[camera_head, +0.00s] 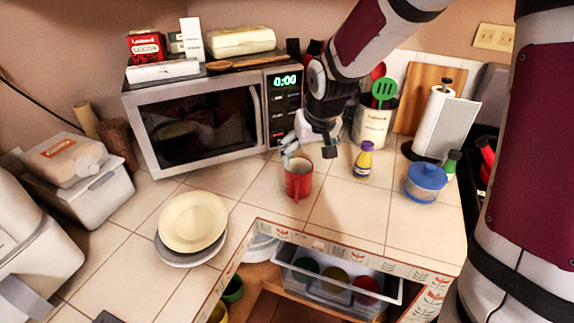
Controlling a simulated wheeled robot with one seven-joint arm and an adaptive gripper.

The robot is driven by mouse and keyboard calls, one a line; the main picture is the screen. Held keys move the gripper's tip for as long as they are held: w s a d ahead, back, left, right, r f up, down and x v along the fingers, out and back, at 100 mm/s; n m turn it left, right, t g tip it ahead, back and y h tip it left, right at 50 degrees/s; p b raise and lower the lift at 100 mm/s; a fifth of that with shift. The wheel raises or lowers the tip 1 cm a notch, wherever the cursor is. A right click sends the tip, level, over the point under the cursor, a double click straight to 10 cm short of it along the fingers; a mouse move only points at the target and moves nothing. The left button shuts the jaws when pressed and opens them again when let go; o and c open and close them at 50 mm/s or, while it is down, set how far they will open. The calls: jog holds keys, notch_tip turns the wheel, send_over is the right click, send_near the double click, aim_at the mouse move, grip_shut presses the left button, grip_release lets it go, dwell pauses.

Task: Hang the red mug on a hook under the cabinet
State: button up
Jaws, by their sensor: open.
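The red mug (298,184) stands upright on the tiled counter, in front of the right part of the microwave. My gripper (289,158) is above the mug at its back left, with its fingers close to the rim. The gripper is open; whether a finger touches the mug or reaches inside it, I cannot tell. The side of the mug facing away is hidden. No hook and no upper cabinet show in this view.
The microwave (205,125) stands behind the mug. Stacked plates (192,223) lie to the left. Below the counter edge is a clear bin (345,285). Counter around the mug is free.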

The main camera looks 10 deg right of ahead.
aim_at(298, 176)
jog(key=b+x, duration=0.1)
jog(key=x, duration=0.7)
jog(key=shift+f, duration=0.15)
jog(key=shift+w+x, duration=0.1)
jog(key=shift+x, duration=1.25)
jog(key=shift+w+x, duration=0.15)
jog(key=shift+x, duration=1.2)
jog(key=shift+a, duration=0.15)
jog(key=shift+c, duration=0.5)
jog(key=c, duration=1.4)
